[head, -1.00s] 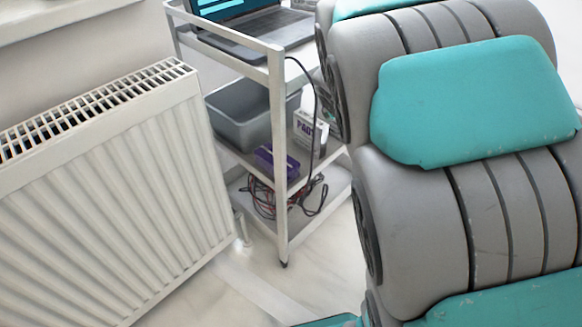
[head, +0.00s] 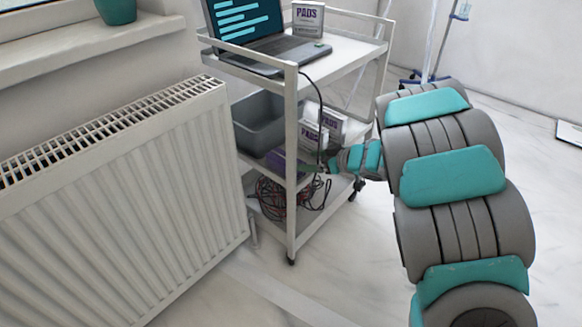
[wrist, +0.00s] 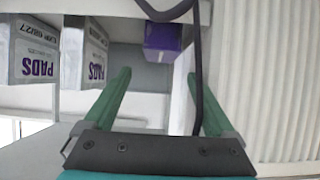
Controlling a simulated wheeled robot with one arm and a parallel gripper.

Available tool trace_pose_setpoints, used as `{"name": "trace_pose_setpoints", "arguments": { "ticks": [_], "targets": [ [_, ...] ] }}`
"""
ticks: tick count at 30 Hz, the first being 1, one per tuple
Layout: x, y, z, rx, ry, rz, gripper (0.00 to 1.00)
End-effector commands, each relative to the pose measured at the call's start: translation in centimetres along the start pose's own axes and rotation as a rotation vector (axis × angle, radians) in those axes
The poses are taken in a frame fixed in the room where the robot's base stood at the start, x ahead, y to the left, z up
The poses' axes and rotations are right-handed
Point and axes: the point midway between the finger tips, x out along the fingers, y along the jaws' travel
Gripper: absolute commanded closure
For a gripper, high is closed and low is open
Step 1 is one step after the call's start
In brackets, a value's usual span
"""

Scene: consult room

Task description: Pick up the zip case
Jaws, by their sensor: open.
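A small purple case, which I take to be the zip case (head: 278,165), lies on the middle shelf of the white trolley, at its front edge beside the post. In the wrist view the purple case (wrist: 163,40) shows ahead, between the lines of my two green fingers and beyond their tips. My gripper (wrist: 157,85) is open and empty. In the head view my gripper (head: 316,168) is at the trolley's right side, level with the middle shelf and just right of the case. The post hides part of the case.
A dark cable (wrist: 198,80) hangs across the right finger. Coiled leads (head: 270,197) lie below. A laptop (head: 262,35) is on top. A radiator (head: 120,190) stands left.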

Motion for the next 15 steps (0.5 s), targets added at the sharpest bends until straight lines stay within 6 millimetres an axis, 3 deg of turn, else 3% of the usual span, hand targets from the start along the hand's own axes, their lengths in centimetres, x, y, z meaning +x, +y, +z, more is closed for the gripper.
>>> {"name": "trace_pose_setpoints", "arguments": {
  "ticks": [6, 15],
  "targets": [
    [3.8, 0.0, 0.1, 0.001, -0.001, 0.0, 0.1],
    [5.8, 0.0, 0.0, 0.0, -0.001, 0.004, 0.1]
  ]
}}
